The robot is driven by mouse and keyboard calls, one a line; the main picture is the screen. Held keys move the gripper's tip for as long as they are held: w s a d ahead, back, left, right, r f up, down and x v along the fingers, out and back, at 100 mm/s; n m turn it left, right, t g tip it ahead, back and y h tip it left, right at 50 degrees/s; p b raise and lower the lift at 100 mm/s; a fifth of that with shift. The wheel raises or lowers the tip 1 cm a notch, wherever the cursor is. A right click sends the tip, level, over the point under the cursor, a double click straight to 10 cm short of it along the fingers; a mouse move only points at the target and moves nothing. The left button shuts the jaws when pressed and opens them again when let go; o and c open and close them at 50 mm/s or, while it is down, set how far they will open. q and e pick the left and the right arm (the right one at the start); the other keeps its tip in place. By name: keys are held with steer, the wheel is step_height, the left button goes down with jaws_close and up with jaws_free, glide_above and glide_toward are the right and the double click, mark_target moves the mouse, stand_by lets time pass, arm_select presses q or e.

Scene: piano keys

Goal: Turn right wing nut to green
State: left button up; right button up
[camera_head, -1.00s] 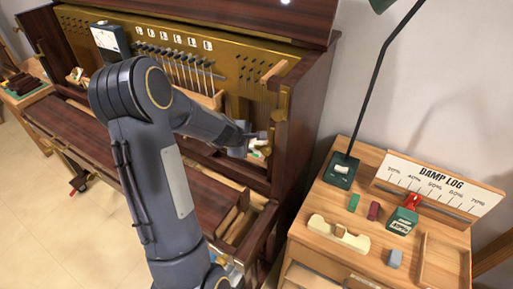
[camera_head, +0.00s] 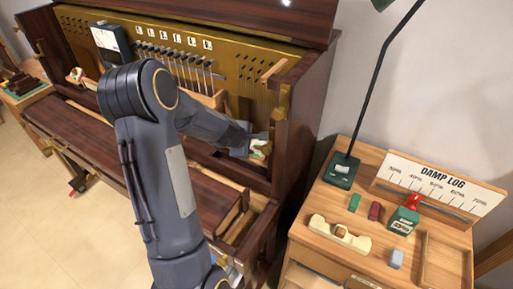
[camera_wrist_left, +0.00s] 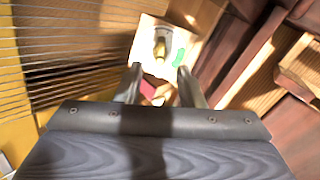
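A brass wing nut (camera_wrist_left: 160,49) sits on a pale plate (camera_wrist_left: 146,32) in the left wrist view. A green mark (camera_wrist_left: 179,57) is on the plate to its right, and a red patch (camera_wrist_left: 147,89) shows nearer, between my fingers. My left gripper (camera_wrist_left: 159,85) is open, its two fingers apart and pointing at the plate. The wing nut is just beyond the fingertips, with no visible contact. In the head view my left gripper (camera_head: 258,138) is at the right end of the piano's inside, beside the pale plate (camera_head: 260,149), where the nut is too small to make out. My right gripper is not in view.
The piano's dark right side wall (camera_head: 299,125) stands close to the left gripper. Strings (camera_wrist_left: 70,50) run along the left in the wrist view. A wooden side table (camera_head: 320,203) with a lamp (camera_head: 340,170) and small blocks stands to the right.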

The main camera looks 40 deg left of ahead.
arm_select(q)
steer(key=shift+w+f, duration=0.25)
steer(key=shift+f, duration=0.1)
steer(key=shift+s+r, duration=0.35)
steer(key=shift+r, duration=0.15)
stand_by(0.3)
jaws_close()
